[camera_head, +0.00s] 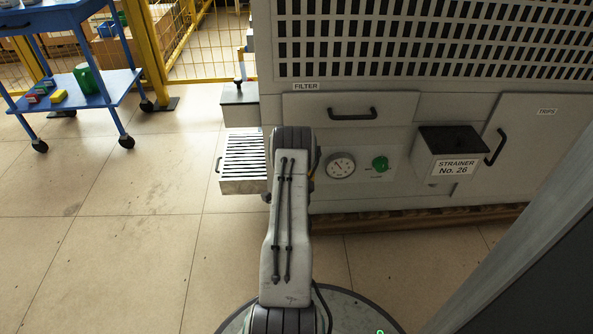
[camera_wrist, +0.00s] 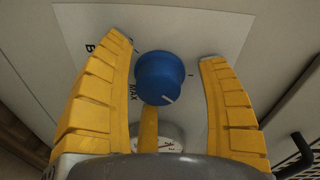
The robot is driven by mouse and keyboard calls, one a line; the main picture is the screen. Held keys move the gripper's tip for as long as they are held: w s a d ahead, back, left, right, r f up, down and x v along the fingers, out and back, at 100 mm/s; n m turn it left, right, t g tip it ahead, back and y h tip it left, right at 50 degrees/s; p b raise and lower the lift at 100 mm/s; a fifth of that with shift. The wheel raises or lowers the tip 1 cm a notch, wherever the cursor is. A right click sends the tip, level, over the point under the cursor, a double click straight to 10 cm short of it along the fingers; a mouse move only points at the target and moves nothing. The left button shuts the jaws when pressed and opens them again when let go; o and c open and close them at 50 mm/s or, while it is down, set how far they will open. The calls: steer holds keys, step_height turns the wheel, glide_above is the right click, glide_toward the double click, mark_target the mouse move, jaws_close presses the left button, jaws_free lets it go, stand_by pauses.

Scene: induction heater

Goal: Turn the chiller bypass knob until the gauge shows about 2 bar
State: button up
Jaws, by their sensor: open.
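A round blue knob (camera_wrist: 160,78) with a white pointer line sits on a pale panel in the wrist view. Beside it are the print "MAX" and a partly covered label starting with "B". My gripper (camera_wrist: 167,52) is open, with yellow fingers on either side of the knob and visible gaps to it. A third finger lies at the knob's lower edge; contact cannot be told. The gauge (camera_wrist: 166,138) is partly hidden behind my gripper. In the head view the gauge (camera_head: 341,165) is whole, but its numbers are too small to read. My arm hides the blue knob and gripper there.
A green knob (camera_head: 380,163) is right of the gauge. The strainer box (camera_head: 449,153) juts out further right, and the filter drawer handle (camera_head: 352,114) is above. A slatted tray (camera_head: 243,163) sticks out left of my arm. The floor at left is clear before a blue cart (camera_head: 90,92).

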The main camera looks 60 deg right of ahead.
steer(key=shift+s+f, duration=0.1)
steer(key=v, duration=0.7)
steer(key=shift+a, duration=0.2)
steer(key=shift+s, duration=0.1)
stand_by(0.3)
